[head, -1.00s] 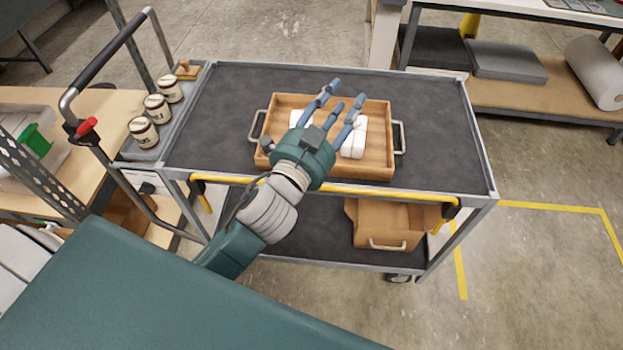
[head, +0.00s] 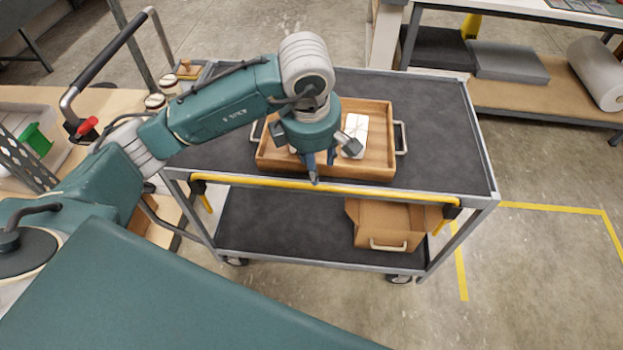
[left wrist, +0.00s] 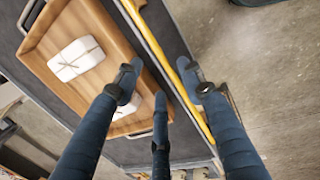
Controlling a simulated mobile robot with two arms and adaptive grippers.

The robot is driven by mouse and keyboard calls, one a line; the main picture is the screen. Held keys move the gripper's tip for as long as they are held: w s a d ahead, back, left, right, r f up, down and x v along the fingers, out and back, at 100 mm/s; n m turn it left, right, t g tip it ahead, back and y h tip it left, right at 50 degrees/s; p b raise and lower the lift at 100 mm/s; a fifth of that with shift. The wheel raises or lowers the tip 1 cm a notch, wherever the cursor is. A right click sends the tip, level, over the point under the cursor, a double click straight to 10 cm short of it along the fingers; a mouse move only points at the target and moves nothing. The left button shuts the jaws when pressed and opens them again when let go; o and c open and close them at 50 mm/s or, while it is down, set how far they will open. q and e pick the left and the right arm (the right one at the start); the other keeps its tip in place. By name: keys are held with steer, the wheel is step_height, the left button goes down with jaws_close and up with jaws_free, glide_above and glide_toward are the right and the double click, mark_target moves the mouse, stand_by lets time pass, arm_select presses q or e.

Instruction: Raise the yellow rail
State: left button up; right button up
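The yellow rail (head: 385,196) runs along the front side of the cart, just below the top deck's edge, with short yellow arms at its ends. In the left wrist view the rail (left wrist: 158,52) passes between my finger on the right and the other two fingers. My left gripper (head: 318,168) points down at the cart's front edge, above the middle of the rail. Its fingers (left wrist: 160,78) are spread open and hold nothing. I cannot tell whether any finger touches the rail. My right gripper is in neither view.
A wooden tray (head: 378,168) with white tied parcels (head: 354,135) sits on the cart's top deck (head: 445,135), close behind the rail. A cardboard box (head: 385,232) stands on the lower shelf. Jars (head: 155,103) stand at the left end. Floor in front is clear.

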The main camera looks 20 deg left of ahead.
arm_select(q)
steer(key=shift+y, duration=0.3)
steer(key=f, duration=0.3)
steer(key=w+a+f+p, duration=0.1)
steer(key=f, duration=0.3)
steer(key=w+a+f+p, duration=0.1)
steer(key=f, duration=0.2)
steer(key=shift+w+f, duration=0.15)
jaws_close()
